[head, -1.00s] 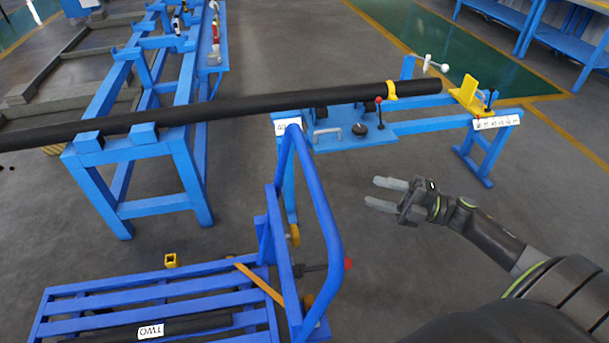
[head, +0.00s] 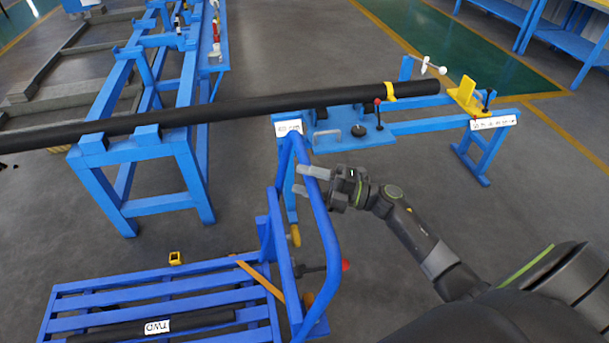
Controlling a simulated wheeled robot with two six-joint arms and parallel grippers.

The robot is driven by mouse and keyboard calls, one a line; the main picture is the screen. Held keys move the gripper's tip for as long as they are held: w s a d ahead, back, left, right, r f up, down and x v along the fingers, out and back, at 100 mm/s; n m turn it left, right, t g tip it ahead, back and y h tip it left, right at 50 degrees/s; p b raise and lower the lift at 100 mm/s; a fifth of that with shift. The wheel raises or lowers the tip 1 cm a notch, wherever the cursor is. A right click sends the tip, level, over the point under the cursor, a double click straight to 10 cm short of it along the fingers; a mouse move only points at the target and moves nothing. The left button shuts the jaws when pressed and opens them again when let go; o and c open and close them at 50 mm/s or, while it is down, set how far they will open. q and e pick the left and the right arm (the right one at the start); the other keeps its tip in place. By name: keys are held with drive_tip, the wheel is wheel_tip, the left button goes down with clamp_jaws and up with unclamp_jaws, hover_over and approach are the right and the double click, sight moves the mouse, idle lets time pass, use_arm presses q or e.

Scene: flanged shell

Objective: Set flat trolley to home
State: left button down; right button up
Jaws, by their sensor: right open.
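The blue flat trolley (head: 165,293) stands at the lower left, with a slatted deck and an upright tubular handle (head: 328,235) on its right side. A black bar with a white label (head: 205,322) lies on the deck. My right gripper (head: 306,180) is open at the upper part of the handle, its fingers pointing left and overlapping the handle tube in the picture. I cannot tell whether the fingers touch the tube. A lever with a red knob (head: 345,265) sticks out low on the handle side. My left gripper is not in view.
A long black pipe (head: 250,106) rests across blue stands behind the trolley. A blue bench with a yellow bracket (head: 467,95) stands at the back right. A small yellow block (head: 175,258) sits at the deck's far edge.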

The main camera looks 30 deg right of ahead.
drive_tip(key=shift+w+a, duration=0.15)
drive_tip(key=shift+a, duration=0.1)
clamp_jaws()
drive_tip(key=shift+a, duration=0.15)
